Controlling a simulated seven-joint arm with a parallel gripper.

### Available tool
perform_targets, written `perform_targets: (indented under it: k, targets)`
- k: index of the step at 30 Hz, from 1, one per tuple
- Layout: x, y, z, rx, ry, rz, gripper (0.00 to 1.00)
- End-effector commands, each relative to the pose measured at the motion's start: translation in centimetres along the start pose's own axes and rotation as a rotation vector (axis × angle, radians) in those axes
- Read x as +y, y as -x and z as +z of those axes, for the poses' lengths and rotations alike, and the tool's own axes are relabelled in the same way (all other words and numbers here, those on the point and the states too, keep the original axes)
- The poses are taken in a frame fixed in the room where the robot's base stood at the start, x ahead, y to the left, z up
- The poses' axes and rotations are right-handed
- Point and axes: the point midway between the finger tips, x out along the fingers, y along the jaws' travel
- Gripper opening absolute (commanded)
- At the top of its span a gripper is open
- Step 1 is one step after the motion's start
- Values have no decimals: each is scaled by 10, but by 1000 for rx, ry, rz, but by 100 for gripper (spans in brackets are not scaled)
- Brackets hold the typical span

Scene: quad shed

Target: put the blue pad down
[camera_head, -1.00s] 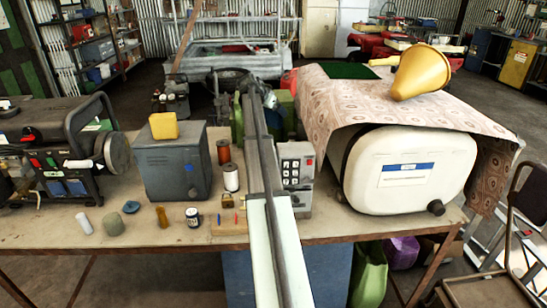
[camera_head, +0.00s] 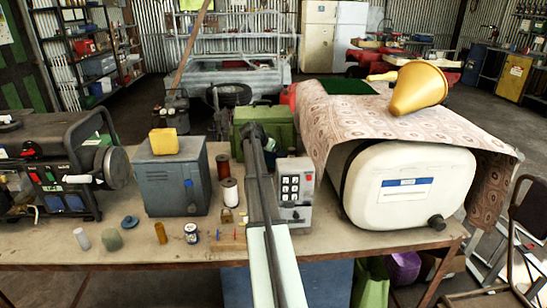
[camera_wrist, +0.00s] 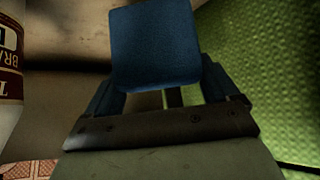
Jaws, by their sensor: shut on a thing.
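The blue pad (camera_wrist: 155,45) fills the upper middle of the wrist view. My gripper (camera_wrist: 160,84) is shut on it, with one dark finger at each side of its lower edge. In the head view my arm runs up the middle of the workbench (camera_head: 340,258), and its end is near the green case (camera_head: 278,113). The gripper and the pad cannot be made out there. What lies directly under the pad is hidden.
A green textured surface (camera_wrist: 275,70) is close on the right in the wrist view, and a labelled white container (camera_wrist: 10,75) is on the left. A grey box (camera_head: 172,180), spools, a keypad unit (camera_head: 293,187) and a large white tank (camera_head: 405,185) crowd the bench.

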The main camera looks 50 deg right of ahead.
Motion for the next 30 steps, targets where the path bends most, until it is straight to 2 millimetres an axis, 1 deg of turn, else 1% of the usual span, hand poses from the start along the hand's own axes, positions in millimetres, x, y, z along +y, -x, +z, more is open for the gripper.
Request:
perform_targets:
  k: [3,6,18,19,23,30]
  targets:
    - [0,-11,12,-1,0,2,55]
    - [0,-18,19,-1,0,1,55]
    - [0,-21,22,-1,0,0,55]
    - [0,-22,22,-1,0,0,88]
    - [0,-21,21,-1,0,0,100]
    - [0,-21,21,-1,-1,0,100]
